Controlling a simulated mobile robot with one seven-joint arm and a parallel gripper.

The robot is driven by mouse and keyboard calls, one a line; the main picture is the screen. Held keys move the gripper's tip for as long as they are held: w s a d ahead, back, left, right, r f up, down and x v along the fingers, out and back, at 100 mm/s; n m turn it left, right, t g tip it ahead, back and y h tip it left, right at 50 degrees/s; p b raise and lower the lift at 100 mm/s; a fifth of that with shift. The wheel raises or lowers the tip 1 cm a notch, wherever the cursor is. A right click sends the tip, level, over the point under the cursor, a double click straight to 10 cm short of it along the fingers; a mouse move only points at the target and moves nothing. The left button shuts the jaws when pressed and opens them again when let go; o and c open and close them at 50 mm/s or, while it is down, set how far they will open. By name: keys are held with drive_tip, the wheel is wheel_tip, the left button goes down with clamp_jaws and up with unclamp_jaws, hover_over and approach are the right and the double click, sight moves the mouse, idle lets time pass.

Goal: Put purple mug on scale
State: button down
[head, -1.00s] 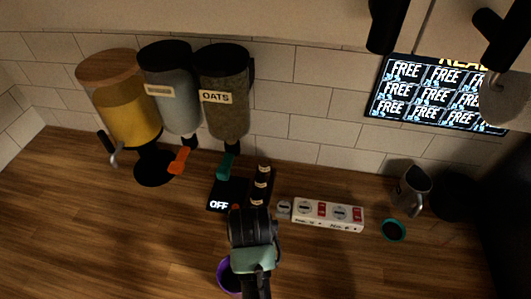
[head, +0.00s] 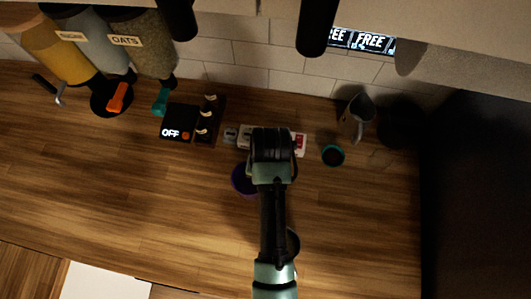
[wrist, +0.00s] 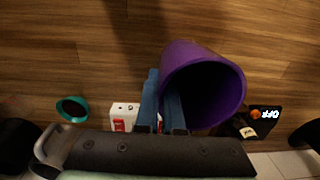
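The purple mug (wrist: 198,58) is large in the wrist view, its dark opening facing the camera. My gripper (wrist: 162,100) has its two blue fingers close together at the mug's left wall, seemingly one on each side of the rim; they look shut on it. In the head view the mug (head: 243,181) shows beside my arm, partly hidden by it. I cannot tell its height above the counter. The scale (head: 176,120) is a black square reading OFF, left of and behind the mug. It also shows in the wrist view (wrist: 264,118), partly hidden.
A dark rack with bottles (head: 208,120) stands right of the scale. A white power strip (head: 301,143) lies behind my gripper. A teal cup (head: 333,155) and a metal pitcher (head: 357,115) are to the right. Dispensers (head: 138,45) hang at back left. The left counter is clear.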

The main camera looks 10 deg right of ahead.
drive_tip(key=shift+f+p, duration=0.3)
drive_tip(key=shift+f, duration=2.05)
drive_tip(key=shift+f, duration=0.1)
drive_tip(key=c, duration=1)
unclamp_jaws()
drive_tip(key=shift+c, duration=0.2)
